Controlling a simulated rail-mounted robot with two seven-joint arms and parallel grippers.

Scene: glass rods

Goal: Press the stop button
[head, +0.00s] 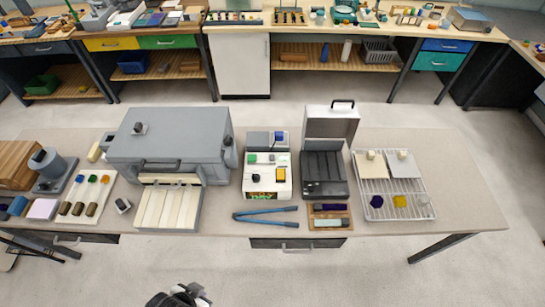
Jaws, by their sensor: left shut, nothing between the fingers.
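A white control box (267,188) stands near the middle of the workbench. Its top carries a green patch (252,158), a small dark reddish knob (256,178) and a yellow-orange square (281,174). No label is legible, so I cannot tell which of these is the stop button. My left gripper (184,291) shows at the bottom edge, left of centre, partly cut off. It is shut and empty, over the floor in front of the bench and well apart from the box. My right gripper is not in view.
Left of the box stands a large grey furnace-like unit (165,135) with a ribbed tray. To its right are an open dark case (325,165) and a wire rack (410,210). Blue-handled tongs (266,212) lie in front of the box. The floor before the bench is clear.

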